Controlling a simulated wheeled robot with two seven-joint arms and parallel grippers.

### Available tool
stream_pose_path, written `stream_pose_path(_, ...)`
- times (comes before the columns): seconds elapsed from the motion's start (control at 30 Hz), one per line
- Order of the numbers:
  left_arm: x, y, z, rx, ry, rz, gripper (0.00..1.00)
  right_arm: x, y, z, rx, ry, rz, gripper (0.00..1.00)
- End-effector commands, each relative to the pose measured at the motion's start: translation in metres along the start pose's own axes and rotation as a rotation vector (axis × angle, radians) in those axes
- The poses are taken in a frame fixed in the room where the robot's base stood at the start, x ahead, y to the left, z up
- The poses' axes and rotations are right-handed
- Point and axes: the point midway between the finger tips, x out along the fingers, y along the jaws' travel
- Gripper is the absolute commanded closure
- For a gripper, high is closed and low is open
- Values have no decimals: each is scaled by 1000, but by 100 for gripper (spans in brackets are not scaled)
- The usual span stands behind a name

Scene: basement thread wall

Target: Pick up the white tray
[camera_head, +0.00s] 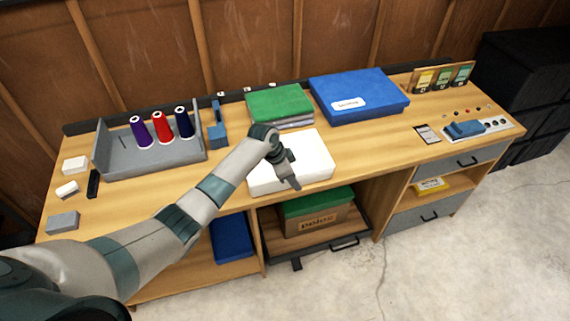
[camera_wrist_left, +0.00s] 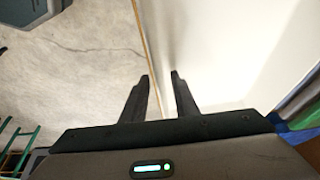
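The white tray (camera_head: 315,158) lies on the wooden workbench at its front edge, near the middle. My left gripper (camera_head: 294,183) is over the tray's front part, and my arm and wrist hide some of its left side. In the left wrist view, the gripper (camera_wrist_left: 160,78) has its two dark fingers apart, with no object clearly held. The white tray (camera_wrist_left: 235,45) fills the upper right there, close to the fingertips. I cannot tell whether its rim lies between the fingers or whether they touch it. My right gripper is not in view.
A green box (camera_head: 280,103) and a blue box (camera_head: 358,94) stand behind the tray. A grey holder (camera_head: 150,163) with three thread spools is at left. Bare benchtop (camera_head: 375,145) lies right of the tray.

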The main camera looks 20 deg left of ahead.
Motion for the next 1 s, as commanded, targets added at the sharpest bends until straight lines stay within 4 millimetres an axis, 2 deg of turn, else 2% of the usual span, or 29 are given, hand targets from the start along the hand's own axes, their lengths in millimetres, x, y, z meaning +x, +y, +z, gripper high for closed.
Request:
stream_pose_path(0.3, 0, 0, 0, 0, 0, 0, 73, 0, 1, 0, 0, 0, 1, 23)
stream_pose_path(0.43, 0, 0, 0, 0, 0, 0, 100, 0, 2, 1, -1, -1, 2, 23)
stream_pose_path(1.0, 0, 1, 0, -1, -2, 4, 100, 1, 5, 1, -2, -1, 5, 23)
